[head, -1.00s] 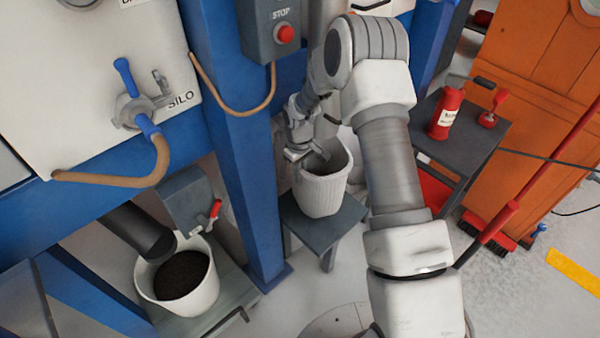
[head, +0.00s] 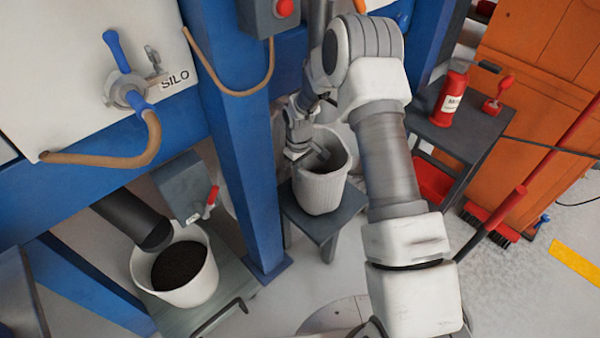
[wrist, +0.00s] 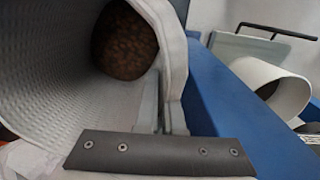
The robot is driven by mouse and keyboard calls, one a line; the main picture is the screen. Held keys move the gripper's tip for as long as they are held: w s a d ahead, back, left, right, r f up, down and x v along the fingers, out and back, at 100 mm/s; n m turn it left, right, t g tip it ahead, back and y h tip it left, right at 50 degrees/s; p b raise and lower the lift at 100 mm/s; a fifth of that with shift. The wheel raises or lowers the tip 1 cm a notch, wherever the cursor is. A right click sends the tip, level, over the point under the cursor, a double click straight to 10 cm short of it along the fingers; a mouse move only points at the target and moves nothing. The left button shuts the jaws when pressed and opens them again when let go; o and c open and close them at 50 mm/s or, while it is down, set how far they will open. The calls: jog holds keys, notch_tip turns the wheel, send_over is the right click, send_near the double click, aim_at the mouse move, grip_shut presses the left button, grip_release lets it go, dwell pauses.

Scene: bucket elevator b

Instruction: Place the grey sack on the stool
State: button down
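The grey sack (head: 321,190) is a pale, ribbed, open-topped sack with dark brown material inside. In the head view it is upright over the small dark grey stool (head: 348,212), and its base appears to rest on the seat, though close contact is hard to judge. My gripper (head: 318,154) is at the sack's left rim. In the wrist view the fingers (wrist: 162,115) are closed around the sack's wall (wrist: 55,75), with the rim between them. The sack hides part of the stool's seat.
A white bucket (head: 200,285) of dark material stands under a chute at lower left. A blue post (head: 235,150) rises just left of the stool. A dark side table (head: 455,138) with a red extinguisher (head: 452,98) stands to the right.

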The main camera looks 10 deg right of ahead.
jog(key=shift+f+b, duration=0.35)
jog(key=shift+f, duration=0.15)
jog(key=c, duration=1)
grip_release()
jog(key=shift+o, duration=0.2)
notch_tip(320, 180, up, 12)
jog(key=p, duration=0.3)
jog(key=shift+p, duration=0.4)
jog(key=shift+s+a, duration=0.1)
jog(key=shift+s, duration=0.1)
